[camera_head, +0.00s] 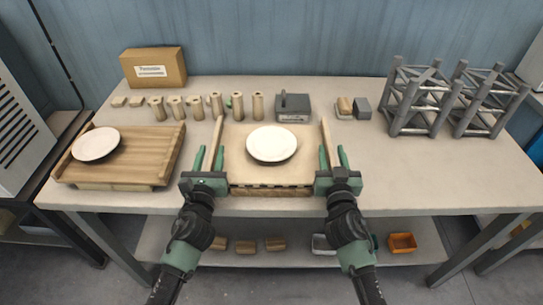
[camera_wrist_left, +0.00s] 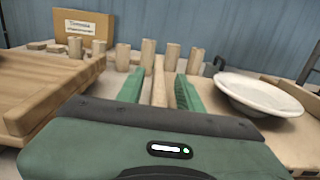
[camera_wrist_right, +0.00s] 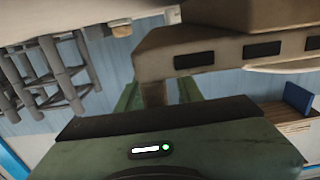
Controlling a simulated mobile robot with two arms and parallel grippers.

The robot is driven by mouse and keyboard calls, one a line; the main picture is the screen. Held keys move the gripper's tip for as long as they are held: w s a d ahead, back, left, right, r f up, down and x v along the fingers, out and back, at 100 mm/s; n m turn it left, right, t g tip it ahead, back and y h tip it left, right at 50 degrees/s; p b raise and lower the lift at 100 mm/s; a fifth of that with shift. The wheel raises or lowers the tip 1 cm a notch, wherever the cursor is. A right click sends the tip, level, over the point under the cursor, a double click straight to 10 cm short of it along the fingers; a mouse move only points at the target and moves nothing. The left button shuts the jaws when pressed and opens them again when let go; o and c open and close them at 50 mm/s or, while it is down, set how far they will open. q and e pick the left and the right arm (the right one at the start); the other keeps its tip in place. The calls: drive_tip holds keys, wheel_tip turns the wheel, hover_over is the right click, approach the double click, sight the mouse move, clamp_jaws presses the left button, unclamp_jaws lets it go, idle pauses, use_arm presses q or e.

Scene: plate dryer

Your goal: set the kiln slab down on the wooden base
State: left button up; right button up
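The kiln slab (camera_head: 243,171) is a pale beige board with slots along its front edge. It lies level between my grippers, and a white plate (camera_head: 272,144) sits on it. Its slotted edge shows in the right wrist view (camera_wrist_right: 213,57). A wooden bar runs along each side. My left gripper (camera_head: 208,160) is open astride the left bar (camera_wrist_left: 158,88), with gaps on both sides. My right gripper (camera_head: 334,158) is open around the right bar (camera_wrist_right: 155,94). The wooden base (camera_head: 150,160) stands at the left, with another white plate (camera_head: 96,144). I cannot tell whether the slab touches the table.
Several wooden cylinders (camera_head: 196,108) and a grey block (camera_head: 292,107) stand behind the slab. A cardboard box (camera_head: 153,68) is at the back left. A grey lattice rack (camera_head: 420,100) stands at the right. The table's front right (camera_head: 440,180) is clear.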

use_arm(q)
drive_tip(key=shift+s, duration=0.25)
use_arm(e)
drive_tip(key=shift+s, duration=0.15)
use_arm(q)
drive_tip(key=s, duration=1.1)
drive_tip(key=shift+s+a, duration=0.15)
drive_tip(key=shift+s, duration=0.1)
use_arm(e)
drive_tip(key=s, duration=1.1)
drive_tip(key=shift+s, duration=0.4)
use_arm(q)
drive_tip(key=shift+s, duration=0.1)
use_arm(e)
drive_tip(key=shift+a+f, duration=0.1)
